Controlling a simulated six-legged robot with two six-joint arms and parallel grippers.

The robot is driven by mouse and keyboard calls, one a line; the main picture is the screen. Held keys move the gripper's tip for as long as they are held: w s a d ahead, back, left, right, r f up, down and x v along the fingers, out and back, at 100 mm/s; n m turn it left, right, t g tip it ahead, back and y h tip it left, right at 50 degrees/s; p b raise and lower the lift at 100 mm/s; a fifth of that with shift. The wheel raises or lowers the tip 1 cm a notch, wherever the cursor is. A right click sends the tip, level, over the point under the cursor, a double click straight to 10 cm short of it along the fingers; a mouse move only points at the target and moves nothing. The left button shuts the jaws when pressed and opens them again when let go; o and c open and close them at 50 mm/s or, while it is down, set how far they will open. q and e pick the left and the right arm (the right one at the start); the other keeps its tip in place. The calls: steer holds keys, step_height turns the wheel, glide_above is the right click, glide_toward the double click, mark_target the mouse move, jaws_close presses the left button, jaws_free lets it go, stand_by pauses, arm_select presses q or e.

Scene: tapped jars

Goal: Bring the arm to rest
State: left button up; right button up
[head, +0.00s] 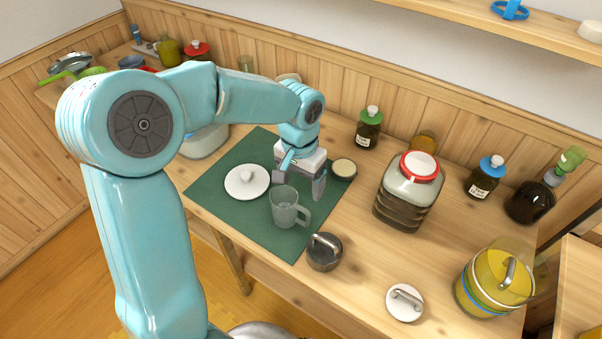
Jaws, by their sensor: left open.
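My left arm comes in from the left, reaching over the wooden counter. Its gripper (299,187) is open and points down over the green mat (226,200), just behind a grey glass mug (285,208) on the mat. The mug stands upright with its handle to the right. I cannot tell whether a finger touches the mug. Nothing shows between the fingers. My right gripper is not in view.
A white lid (247,181) lies on the mat, and a small cup (344,168) is right of the gripper. A dark lidded pot (324,252), a large red-rimmed jar (408,192), a yellow jar (493,281) and a white lid (404,302) stand rightward. A shelf (520,28) hangs above.

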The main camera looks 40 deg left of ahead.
arm_select(q)
step_height(320, 180, up, 3)
steer(key=shift+f, duration=0.15)
steer(key=shift+a+f, duration=0.1)
steer(key=shift+s, duration=0.15)
stand_by(0.4)
